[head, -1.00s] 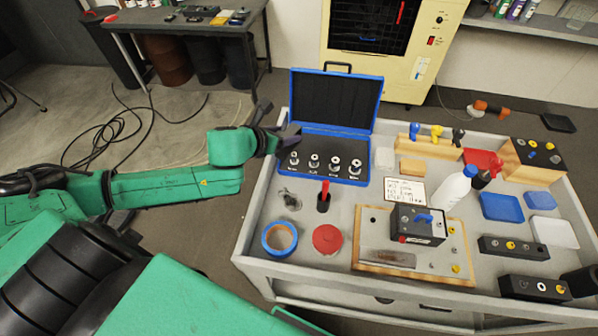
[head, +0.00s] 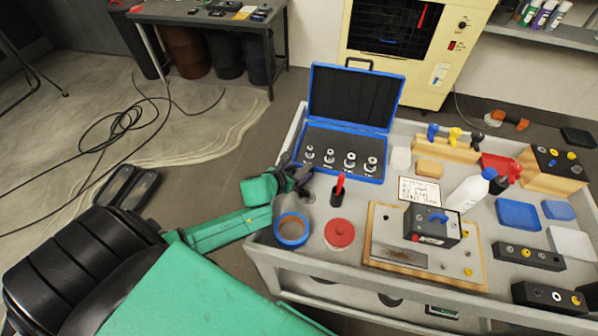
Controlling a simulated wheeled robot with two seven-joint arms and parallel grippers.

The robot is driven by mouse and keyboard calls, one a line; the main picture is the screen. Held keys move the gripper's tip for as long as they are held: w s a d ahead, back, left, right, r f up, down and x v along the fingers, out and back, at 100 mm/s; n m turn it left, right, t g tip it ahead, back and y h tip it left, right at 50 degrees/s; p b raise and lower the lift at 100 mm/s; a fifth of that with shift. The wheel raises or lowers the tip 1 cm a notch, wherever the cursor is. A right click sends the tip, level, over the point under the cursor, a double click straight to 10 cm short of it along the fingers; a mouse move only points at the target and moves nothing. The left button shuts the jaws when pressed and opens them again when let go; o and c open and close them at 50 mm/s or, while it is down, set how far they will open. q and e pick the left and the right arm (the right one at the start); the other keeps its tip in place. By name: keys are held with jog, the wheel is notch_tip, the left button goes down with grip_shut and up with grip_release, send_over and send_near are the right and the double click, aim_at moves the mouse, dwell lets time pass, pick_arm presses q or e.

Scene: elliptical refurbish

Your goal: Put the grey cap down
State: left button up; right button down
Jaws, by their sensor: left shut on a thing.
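My left gripper (head: 300,178) is shut, low over the left side of the grey cart top, just in front of the open blue case (head: 345,140). The grey cap is held in its jaws but is too small and covered by the fingers to make out clearly. A small grey metallic piece (head: 308,197) shows on the cart right at the fingertips, partly hidden by the gripper. My right gripper is not in view.
Near the gripper are a blue tape roll (head: 291,229), a red round lid (head: 340,233) and a red-handled tool in a black holder (head: 338,190). A wooden board with a black box (head: 432,228) stands to the right. The case holds several metal pieces.

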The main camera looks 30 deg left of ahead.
pick_arm(q)
jog(key=shift+f, duration=0.25)
jog(key=o, duration=1.1)
jog(key=shift+r, duration=0.1)
jog(key=shift+r, duration=0.1)
jog(key=shift+r, duration=0.15)
jog(key=shift+s+r, duration=0.15)
jog(key=shift+s, duration=0.25)
jog(key=v, duration=1.1)
jog(key=shift+a+r+p, duration=0.1)
jog(key=shift+r+p, duration=0.05)
jog(key=shift+p, duration=0.2)
